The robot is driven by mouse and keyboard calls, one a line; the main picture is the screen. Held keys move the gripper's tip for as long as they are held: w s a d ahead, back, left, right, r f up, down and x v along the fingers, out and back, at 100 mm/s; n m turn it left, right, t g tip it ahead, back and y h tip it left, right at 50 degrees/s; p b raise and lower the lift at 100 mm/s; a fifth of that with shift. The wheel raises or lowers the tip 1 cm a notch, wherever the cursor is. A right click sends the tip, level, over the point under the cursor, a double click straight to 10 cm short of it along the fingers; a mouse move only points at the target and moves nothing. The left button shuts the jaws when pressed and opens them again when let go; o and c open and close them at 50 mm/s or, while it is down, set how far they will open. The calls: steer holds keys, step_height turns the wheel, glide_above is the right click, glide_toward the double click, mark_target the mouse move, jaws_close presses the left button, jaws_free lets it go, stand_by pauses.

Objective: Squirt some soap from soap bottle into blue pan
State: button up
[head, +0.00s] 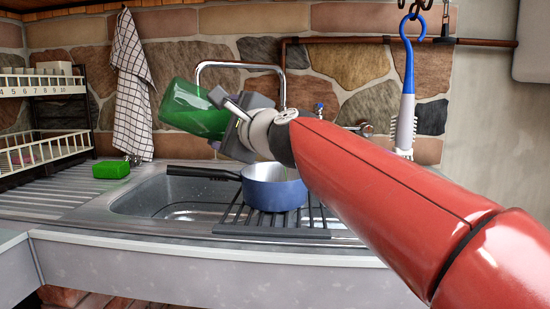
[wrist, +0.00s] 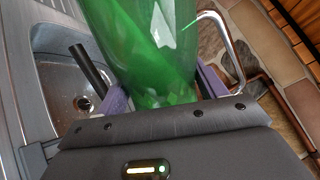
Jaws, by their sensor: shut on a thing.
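The green, see-through soap bottle (head: 193,110) is held tilted on its side above the sink. My gripper (head: 226,112) is shut on it, and in the wrist view the bottle (wrist: 145,45) fills the space between the purple fingers (wrist: 162,95). The blue pan (head: 274,187) sits below and to the right of the bottle, on a dark rack over the sink, with its black handle pointing left. In the wrist view only the dark handle (wrist: 88,66) shows. The bottle's nozzle cannot be made out.
A metal sink (head: 150,197) with a curved tap (head: 240,65) lies behind and below my gripper. A green sponge (head: 111,169) is on the drainboard at left. The dark rack (head: 262,229) spans the sink. A blue-handled brush (head: 406,90) and a checked towel (head: 131,90) hang at the wall.

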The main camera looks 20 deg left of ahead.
steer(key=shift+w+d+r+m, duration=0.1)
steer(key=shift+w+r+m, duration=0.05)
steer(key=shift+r+m, duration=0.2)
stand_by(0.4)
